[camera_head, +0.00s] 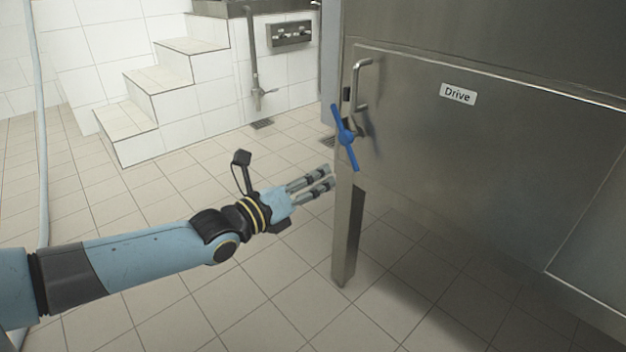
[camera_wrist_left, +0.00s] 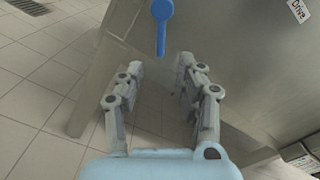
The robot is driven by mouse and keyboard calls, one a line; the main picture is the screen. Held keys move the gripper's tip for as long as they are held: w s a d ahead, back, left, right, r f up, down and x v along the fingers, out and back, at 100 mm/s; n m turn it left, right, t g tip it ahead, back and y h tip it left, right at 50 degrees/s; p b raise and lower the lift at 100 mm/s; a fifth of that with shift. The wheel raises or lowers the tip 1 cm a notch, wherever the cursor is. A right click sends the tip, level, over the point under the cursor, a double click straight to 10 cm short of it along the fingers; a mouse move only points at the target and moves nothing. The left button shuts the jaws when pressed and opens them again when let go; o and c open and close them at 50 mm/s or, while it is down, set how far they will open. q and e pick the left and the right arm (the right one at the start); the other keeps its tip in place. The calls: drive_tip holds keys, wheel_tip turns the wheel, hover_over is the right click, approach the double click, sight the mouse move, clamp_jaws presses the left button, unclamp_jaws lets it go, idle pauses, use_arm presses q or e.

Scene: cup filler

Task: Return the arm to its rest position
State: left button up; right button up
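My left arm reaches in from the left in the head view. Its gripper (camera_head: 331,175) points at the steel machine's front left leg, just below a blue handle (camera_head: 345,138). The left wrist view shows the gripper's two fingers (camera_wrist_left: 160,75) spread apart with nothing between them. One end of the blue handle (camera_wrist_left: 162,14) shows beyond the fingertips, apart from them. The handle is tilted, on the machine's door edge. My right gripper is in neither view.
The steel machine (camera_head: 470,170) with a "Drive" label (camera_head: 458,94) and a metal door pull (camera_head: 361,84) fills the right side. White tiled steps (camera_head: 160,85) stand at the back left. The tiled floor (camera_head: 130,200) around my arm is clear. A pale vertical pipe (camera_head: 40,130) stands at far left.

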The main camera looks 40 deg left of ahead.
use_arm(q)
drive_tip(key=shift+s, duration=0.15)
idle(0.4)
drive_tip(key=s+d+f+n+g, duration=0.2)
drive_tip(key=s+f+n+g, duration=0.15)
drive_tip(key=s+f, duration=0.3)
drive_tip(key=s+d+f+n+g+y, duration=0.1)
drive_tip(key=s+d+f+n+g, duration=0.2)
drive_tip(key=s+f+n, duration=0.4)
drive_tip(key=s+d+f+n+g, duration=0.2)
drive_tip(key=s+f+n+g, duration=0.15)
drive_tip(key=s+f, duration=0.35)
drive_tip(key=s+f+n+g+p, duration=0.3)
drive_tip(key=s+n+p, duration=0.4)
drive_tip(key=s, duration=0.6)
drive_tip(key=s+f+n+g+y+p, duration=0.1)
drive_tip(key=s+n+g+p, duration=0.3)
drive_tip(key=s+n+p, duration=0.4)
drive_tip(key=s+f, duration=0.1)
drive_tip(key=s, duration=0.5)
drive_tip(key=shift+s+f+n+g, duration=0.2)
drive_tip(key=shift+f+n+g, duration=0.1)
drive_tip(key=shift+f, duration=0.1)
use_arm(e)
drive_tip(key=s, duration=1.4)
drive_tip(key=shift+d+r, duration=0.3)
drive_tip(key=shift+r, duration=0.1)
